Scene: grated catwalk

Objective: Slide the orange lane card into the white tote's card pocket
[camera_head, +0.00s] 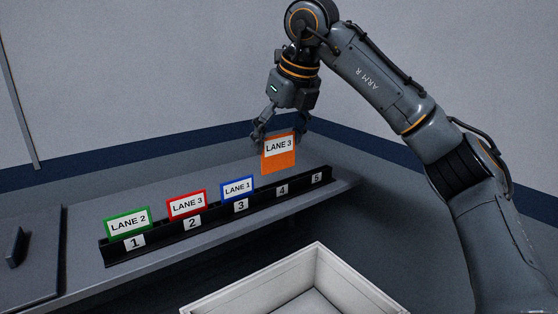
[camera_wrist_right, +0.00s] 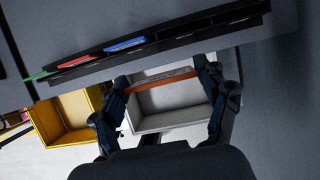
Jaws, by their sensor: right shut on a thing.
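The orange card (camera_head: 279,160) reads "LANE 3" and hangs upright above slot 4 of the rack in the head view. My right gripper (camera_head: 282,134) is shut on it near its top edge. In the right wrist view the card (camera_wrist_right: 160,78) shows edge-on as an orange strip between the fingers of my right gripper (camera_wrist_right: 164,88). The white tote (camera_head: 330,258) is at the bottom of the head view, cut off by the frame; its card pocket cannot be made out. It also shows in the wrist view (camera_wrist_right: 170,119). My left gripper is not in view.
A black rack (camera_head: 215,224) on the grey shelf has numbered slots. It holds a green card (camera_head: 128,222), a red card (camera_head: 187,204) and a blue card (camera_head: 238,187). A yellow tote (camera_wrist_right: 68,115) is beside the white one in the wrist view.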

